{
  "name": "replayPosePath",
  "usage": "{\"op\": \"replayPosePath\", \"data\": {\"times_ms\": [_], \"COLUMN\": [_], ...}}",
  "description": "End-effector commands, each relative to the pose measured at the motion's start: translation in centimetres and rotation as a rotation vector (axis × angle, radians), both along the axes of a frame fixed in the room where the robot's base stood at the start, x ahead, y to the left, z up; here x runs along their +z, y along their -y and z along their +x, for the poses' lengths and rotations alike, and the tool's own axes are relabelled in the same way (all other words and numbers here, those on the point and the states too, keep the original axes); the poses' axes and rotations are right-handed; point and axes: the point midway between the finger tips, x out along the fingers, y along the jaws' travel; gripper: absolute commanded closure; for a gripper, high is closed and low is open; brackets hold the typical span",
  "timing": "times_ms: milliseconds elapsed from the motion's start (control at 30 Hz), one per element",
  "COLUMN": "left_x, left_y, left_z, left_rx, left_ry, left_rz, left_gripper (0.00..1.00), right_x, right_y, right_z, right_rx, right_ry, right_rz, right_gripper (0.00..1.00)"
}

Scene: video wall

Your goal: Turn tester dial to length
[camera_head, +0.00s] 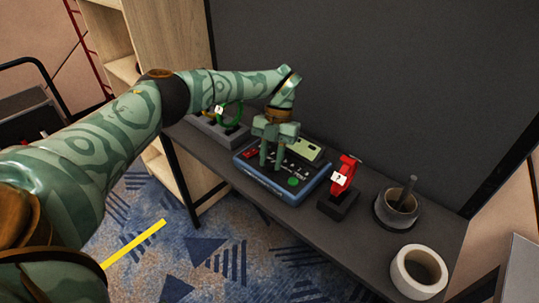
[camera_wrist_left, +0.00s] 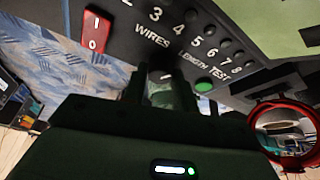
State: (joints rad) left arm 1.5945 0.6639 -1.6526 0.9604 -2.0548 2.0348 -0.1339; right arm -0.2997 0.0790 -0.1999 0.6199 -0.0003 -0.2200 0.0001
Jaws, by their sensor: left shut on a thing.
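The tester (camera_head: 272,187) is a blue-edged box with a dark face, lying on the narrow dark shelf in the head view. My left gripper (camera_head: 271,163) points down onto its face, between a red switch (camera_head: 250,154) and a green button (camera_head: 293,182). In the left wrist view the fingers (camera_wrist_left: 160,92) are shut on what I take to be the tester dial, beside the printed words WIRES and LENGTH TEST (camera_wrist_left: 203,68). The dial is mostly hidden by the fingers, so I cannot tell its pointing. My right gripper is not in view.
A red tool (camera_head: 350,168) with a question-mark tag stands right of the tester. A dark cup (camera_head: 386,213) and a white tape roll (camera_head: 403,275) are farther right. A green coil (camera_head: 233,118) on a grey block (camera_head: 218,134) is at left. A dark wall panel (camera_head: 380,80) rises behind.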

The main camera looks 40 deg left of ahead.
Motion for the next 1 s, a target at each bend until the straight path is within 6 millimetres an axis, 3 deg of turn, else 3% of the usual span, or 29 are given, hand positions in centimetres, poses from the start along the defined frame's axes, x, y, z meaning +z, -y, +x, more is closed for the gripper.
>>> {"op": "replayPosePath", "data": {"times_ms": [300,900,933,1000], "left_x": [0.06,-0.06,-0.06,-0.06], "left_y": [0.08,0.1,0.1,0.1], "left_z": [0.02,0.02,0.02,0.02], "left_rx": [-0.143,-0.181,-0.181,-0.181], "left_ry": [0.001,0.001,0.001,0.001], "left_rz": [0.0,0.001,0.001,0.0], "left_gripper": [0.95,0.95,0.67,0.5], "right_x": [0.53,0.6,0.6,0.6], "right_y": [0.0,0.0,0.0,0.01], "right_z": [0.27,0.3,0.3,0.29], "right_rx": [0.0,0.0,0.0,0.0], "right_ry": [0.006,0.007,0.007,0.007], "right_rz": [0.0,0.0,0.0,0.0], "right_gripper": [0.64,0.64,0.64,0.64]}}
